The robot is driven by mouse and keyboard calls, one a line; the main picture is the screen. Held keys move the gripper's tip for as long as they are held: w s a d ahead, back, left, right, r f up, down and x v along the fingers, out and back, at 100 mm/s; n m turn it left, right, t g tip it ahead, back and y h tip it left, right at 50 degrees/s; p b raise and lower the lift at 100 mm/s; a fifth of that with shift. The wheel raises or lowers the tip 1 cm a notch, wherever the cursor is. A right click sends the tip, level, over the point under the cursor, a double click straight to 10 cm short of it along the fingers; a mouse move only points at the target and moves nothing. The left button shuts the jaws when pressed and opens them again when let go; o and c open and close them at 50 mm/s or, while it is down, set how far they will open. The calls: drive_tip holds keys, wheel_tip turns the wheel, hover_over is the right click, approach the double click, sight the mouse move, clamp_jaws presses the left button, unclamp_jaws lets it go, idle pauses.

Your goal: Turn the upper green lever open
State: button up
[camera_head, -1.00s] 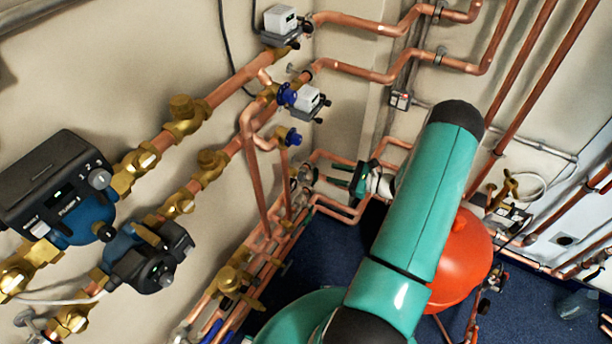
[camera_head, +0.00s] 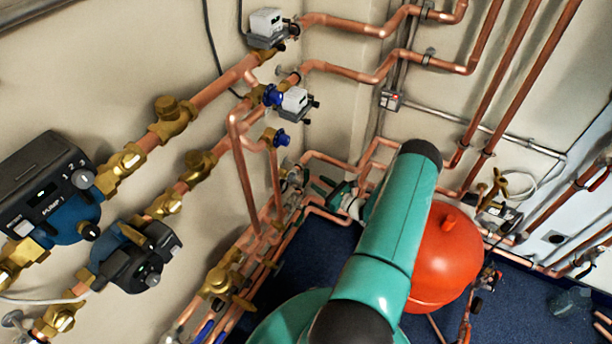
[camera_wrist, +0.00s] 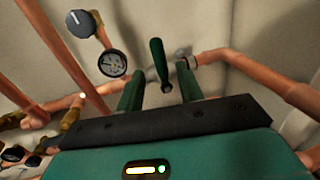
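One green lever (camera_wrist: 158,60) stands upright in the wrist view, beside a copper pipe on the wall. I cannot tell from this view whether it is the upper one. My gripper (camera_wrist: 158,70) is open, with one green finger to the left of the lever and one to the right. The lever appears in the gap between them; no contact shows, and its depth relative to the fingertips is unclear. In the head view my gripper (camera_head: 338,191) is beside the low copper pipes in the corner, partly hidden by my teal arm. The lever is not clear there.
A round gauge (camera_wrist: 112,63) and a grey knob (camera_wrist: 82,23) are left of the lever. Copper pipes (camera_wrist: 230,55) run along the wall on both sides. An orange-red vessel (camera_head: 445,255) stands right of my arm. Pumps (camera_head: 50,195) are on the left wall. Blue floor is partly clear.

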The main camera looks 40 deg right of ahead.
sight(307, 175)
drive_tip(key=w, duration=0.4)
drive_tip(key=w+a, duration=0.1)
drive_tip(key=w, duration=0.2)
drive_tip(key=shift+c, duration=0.3)
clamp_jaws()
